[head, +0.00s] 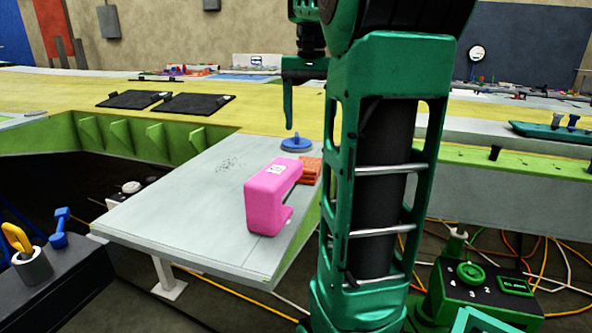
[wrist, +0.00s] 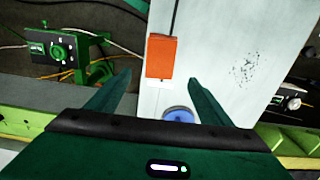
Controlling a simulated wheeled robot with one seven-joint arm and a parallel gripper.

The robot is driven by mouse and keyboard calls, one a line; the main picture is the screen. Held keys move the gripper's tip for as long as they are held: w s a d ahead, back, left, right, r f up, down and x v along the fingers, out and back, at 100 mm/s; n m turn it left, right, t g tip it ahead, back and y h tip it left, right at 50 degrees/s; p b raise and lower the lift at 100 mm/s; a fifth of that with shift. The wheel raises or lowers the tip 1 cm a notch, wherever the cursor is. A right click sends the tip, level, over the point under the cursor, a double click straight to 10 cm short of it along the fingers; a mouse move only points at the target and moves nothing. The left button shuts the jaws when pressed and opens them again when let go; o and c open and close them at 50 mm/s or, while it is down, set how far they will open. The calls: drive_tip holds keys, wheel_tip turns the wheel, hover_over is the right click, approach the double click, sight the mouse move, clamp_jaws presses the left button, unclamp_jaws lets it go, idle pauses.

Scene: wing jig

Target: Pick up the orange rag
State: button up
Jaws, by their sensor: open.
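The orange rag (head: 311,170) is a small folded block on the grey table panel, partly hidden behind the pink bracket-shaped part and my arm in the head view. In the wrist view the rag (wrist: 161,57) lies flat near the panel's edge, ahead of my fingertips and between their lines. My gripper (wrist: 160,82) is open and empty, with its green fingers spread apart. In the head view one finger of my gripper (head: 289,126) hangs above the panel near the blue disc; the other finger is hidden.
A pink C-shaped part (head: 265,205) stands on the grey panel (head: 180,215) in front of the rag. A blue knobbed disc (head: 296,143) sits just behind the rag. A green control box (head: 480,285) and cables are at the lower right. The panel's left side is clear.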

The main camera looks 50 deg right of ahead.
hover_over(307, 164)
drive_tip(key=w, duration=0.1)
drive_tip(key=f, duration=0.5)
drive_tip(key=shift+w+d, duration=0.1)
drive_tip(key=shift+d, duration=0.1)
drive_tip(key=shift+s+a+f, duration=0.1)
drive_tip(key=shift+s+f, duration=0.15)
drive_tip(key=shift+f, duration=1)
drive_tip(key=shift+s+f, duration=0.25)
drive_tip(key=shift+f, duration=1)
drive_tip(key=shift+c, duration=0.5)
drive_tip(key=c, duration=1)
